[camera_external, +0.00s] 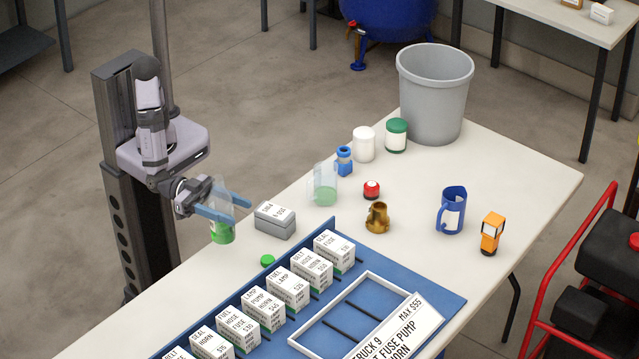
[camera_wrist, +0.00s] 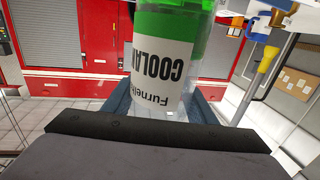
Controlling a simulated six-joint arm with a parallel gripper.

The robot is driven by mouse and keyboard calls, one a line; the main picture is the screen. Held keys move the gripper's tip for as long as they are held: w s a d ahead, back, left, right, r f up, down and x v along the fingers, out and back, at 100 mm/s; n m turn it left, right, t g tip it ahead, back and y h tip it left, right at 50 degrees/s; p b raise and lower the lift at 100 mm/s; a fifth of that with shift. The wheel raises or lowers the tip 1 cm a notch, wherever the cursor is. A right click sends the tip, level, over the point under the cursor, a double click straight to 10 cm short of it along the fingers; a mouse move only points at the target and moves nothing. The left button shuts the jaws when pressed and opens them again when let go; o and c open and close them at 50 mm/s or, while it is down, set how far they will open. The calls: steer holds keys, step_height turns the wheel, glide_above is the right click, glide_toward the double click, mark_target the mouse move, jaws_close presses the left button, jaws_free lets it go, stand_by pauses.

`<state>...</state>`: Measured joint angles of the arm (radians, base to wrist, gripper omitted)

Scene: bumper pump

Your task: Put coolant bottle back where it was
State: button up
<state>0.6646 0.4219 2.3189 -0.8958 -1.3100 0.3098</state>
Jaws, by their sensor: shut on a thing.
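My gripper (camera_external: 227,206) has blue fingers and is shut on the coolant bottle (camera_external: 222,231), at the left edge of the table. The bottle is clear with green liquid low inside and tilts slightly. Whether its base touches the table is unclear. In the wrist view the coolant bottle (camera_wrist: 163,60) fills the space between the fingers, its white "COOLANT" label upside down in the picture. A loose green cap (camera_external: 267,260) lies on the table right of the bottle.
A grey box (camera_external: 275,221) stands close to the right of the bottle. A clear beaker (camera_external: 324,188) with green liquid stands behind it. The blue tray (camera_external: 440,294) with several white boxes fills the front. A blue mug (camera_external: 451,211) and brass jug (camera_external: 377,218) stand further right.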

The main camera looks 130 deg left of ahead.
mark_target(234, 238)
steer(key=shift+a+f, duration=0.1)
steer(key=shift+f+b, duration=0.3)
steer(key=shift+f, duration=4.7)
steer(key=shift+f, duration=0.2)
steer(key=o, duration=1.3)
steer(key=shift+s+r, duration=0.1)
steer(key=shift+r, duration=0.1)
steer(key=s, duration=0.4)
steer(key=s+d+b, duration=0.1)
steer(key=s, duration=0.2)
steer(key=s+d+b, duration=0.1)
steer(key=s, duration=0.3)
steer(key=shift+s+d, duration=0.2)
steer(key=shift+s, duration=0.15)
